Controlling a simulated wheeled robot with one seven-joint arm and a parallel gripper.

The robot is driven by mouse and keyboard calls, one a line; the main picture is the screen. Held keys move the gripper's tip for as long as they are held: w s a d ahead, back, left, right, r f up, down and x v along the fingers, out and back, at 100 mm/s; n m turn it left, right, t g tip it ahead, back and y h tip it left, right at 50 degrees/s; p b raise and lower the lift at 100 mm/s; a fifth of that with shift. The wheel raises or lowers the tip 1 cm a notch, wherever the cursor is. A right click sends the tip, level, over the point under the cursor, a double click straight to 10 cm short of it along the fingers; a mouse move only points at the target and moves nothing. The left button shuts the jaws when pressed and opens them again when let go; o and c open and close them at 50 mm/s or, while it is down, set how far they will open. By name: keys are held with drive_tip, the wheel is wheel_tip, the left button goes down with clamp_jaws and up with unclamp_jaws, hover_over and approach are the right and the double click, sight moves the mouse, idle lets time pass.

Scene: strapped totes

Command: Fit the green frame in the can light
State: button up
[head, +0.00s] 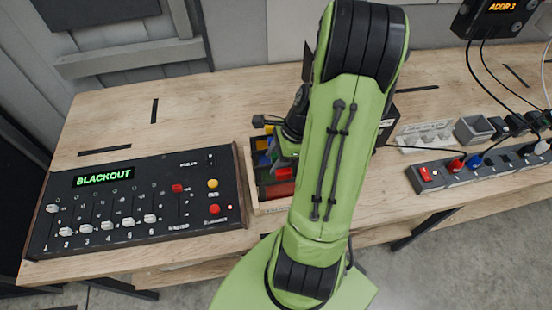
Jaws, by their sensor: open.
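My green arm crosses the middle of the head view and hides much of the bench behind it. My gripper (284,158) is partly visible at the left side of the arm, over a wooden tray (247,185) of coloured pieces. Its jaws are open, and nothing is seen held between them. A black body (387,128) shows partly behind the arm on the right. It may be the can light, but its front is hidden.
A lighting console (135,205) reading BLACKOUT lies left of the tray. To the right are a pale holder (424,138), a grey square cup (473,131) and a power strip (447,178) with plugs. Cables hang from a display box (495,18). The back left bench is clear.

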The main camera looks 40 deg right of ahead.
clamp_jaws()
drive_tip(key=c, duration=0.7)
unclamp_jaws()
clamp_jaws()
drive_tip(key=shift+r+p, duration=3.15)
drive_tip(key=shift+r, duration=0.05)
drive_tip(key=shift+f, duration=0.1)
